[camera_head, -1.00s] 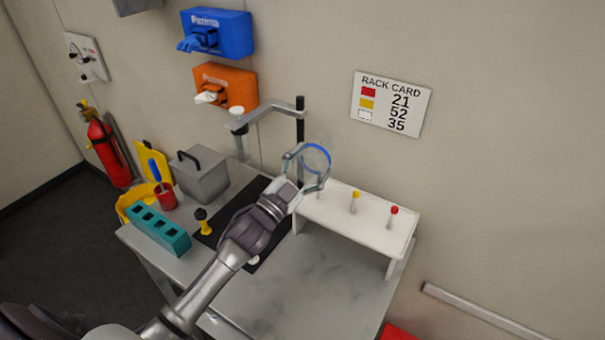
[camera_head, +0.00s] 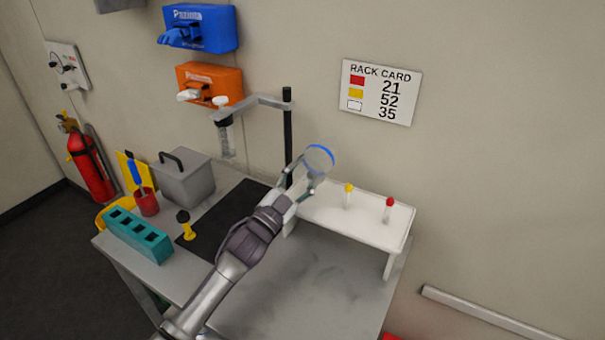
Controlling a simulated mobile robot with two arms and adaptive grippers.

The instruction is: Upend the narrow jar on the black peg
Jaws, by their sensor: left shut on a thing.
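My left gripper (camera_head: 313,181) is shut on a clear jar with a blue ring (camera_head: 319,158) and holds it up above the back left of the white rack (camera_head: 365,229). The ring's opening faces partly towards the camera; the jar's clear body is hard to make out, so I cannot tell its width. My right gripper is not in view.
A black post (camera_head: 288,135) with a grey side arm rises behind the mat. The rack bears a yellow-topped tube (camera_head: 348,192) and a red-topped tube (camera_head: 389,206). A grey box (camera_head: 186,180), a red cup (camera_head: 146,202) and a teal block (camera_head: 138,236) stand left. The front table is clear.

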